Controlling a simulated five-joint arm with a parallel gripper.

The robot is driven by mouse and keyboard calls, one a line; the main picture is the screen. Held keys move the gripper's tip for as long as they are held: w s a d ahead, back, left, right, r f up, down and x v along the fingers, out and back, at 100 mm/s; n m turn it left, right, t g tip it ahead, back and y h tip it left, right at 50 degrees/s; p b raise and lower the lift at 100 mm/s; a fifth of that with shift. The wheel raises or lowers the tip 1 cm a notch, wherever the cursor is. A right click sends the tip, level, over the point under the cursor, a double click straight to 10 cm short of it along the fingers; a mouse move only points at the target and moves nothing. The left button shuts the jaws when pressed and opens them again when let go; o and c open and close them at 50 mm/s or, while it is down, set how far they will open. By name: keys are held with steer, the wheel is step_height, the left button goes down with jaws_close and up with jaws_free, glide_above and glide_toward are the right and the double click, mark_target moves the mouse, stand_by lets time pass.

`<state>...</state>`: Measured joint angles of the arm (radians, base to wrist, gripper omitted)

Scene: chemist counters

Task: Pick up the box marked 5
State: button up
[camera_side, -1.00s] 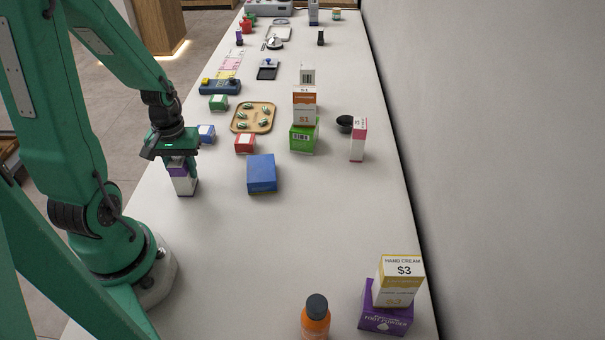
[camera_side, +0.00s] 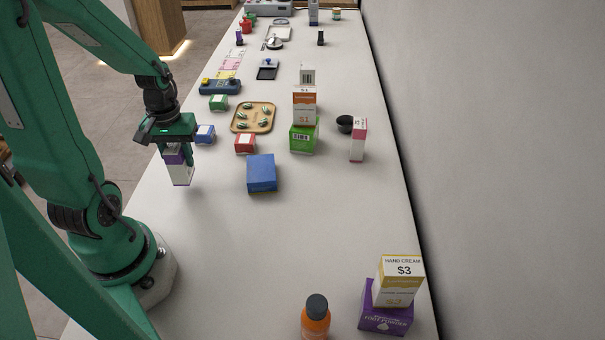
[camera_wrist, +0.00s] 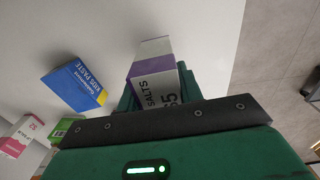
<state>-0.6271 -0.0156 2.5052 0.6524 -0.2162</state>
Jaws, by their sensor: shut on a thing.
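The white and purple box marked 5 (camera_wrist: 152,71) shows "SALTS" and "$5" in the wrist view. It also shows in the side view (camera_side: 180,174) at the left of the counter. My gripper (camera_side: 178,158) is shut on it near its purple upper part and holds it upright. The box appears slightly raised above the counter. My gripper also shows in the wrist view (camera_wrist: 160,88), with its fingers on both sides of the box.
A blue box (camera_side: 262,172) lies to the right on the counter. A small blue-and-white box (camera_side: 205,134) is close behind my gripper, and a red box (camera_side: 245,142) is near. The counter's front middle is clear. Stacked boxes (camera_side: 387,318) and an orange bottle (camera_side: 315,322) stand at the front right.

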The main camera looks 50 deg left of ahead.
steer(key=w+d+r, duration=0.1)
steer(key=d+r, duration=0.6)
steer(key=d, duration=0.4)
steer(key=shift+d, duration=0.35)
steer(key=shift+r, duration=0.1)
stand_by(0.4)
